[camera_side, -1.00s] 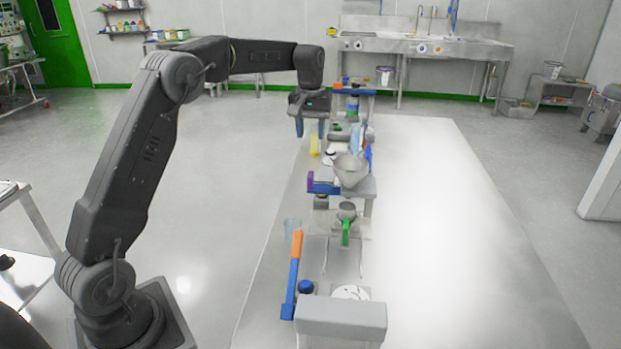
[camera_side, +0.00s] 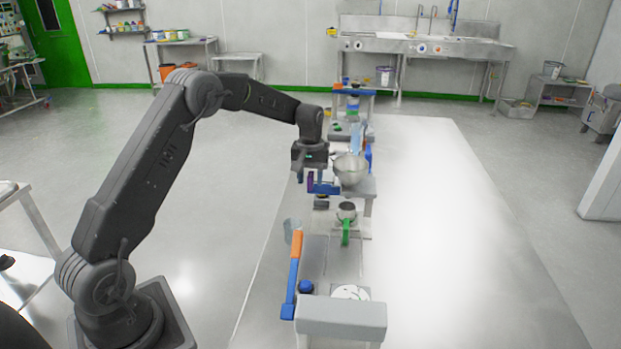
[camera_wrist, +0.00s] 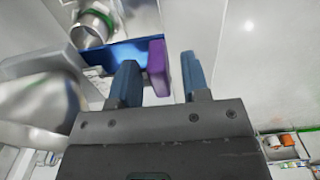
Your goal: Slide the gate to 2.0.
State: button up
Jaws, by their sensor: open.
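The gate is a blue slide (camera_side: 326,188) with a purple end tab (camera_side: 310,180), set under a steel hopper (camera_side: 350,172) in the side view. In the wrist view the blue slide (camera_wrist: 112,54) runs to the upper left, and its purple tab (camera_wrist: 158,68) appears between my two blue fingers, nearer the left one. My gripper (camera_side: 305,177) is open at the tab's end of the gate; its fingers (camera_wrist: 158,62) stand apart with a gap on each side of the tab. I cannot tell whether a finger touches it. No scale markings are readable.
A steel cup (camera_side: 346,211) with a green handle stands in front of the hopper. A blue lever with an orange end (camera_side: 296,245) rises near a grey block (camera_side: 341,317). The white table (camera_side: 455,220) is clear to the right.

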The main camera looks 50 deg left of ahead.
jog(key=shift+f, duration=0.25)
grip_shut()
dwell(0.4)
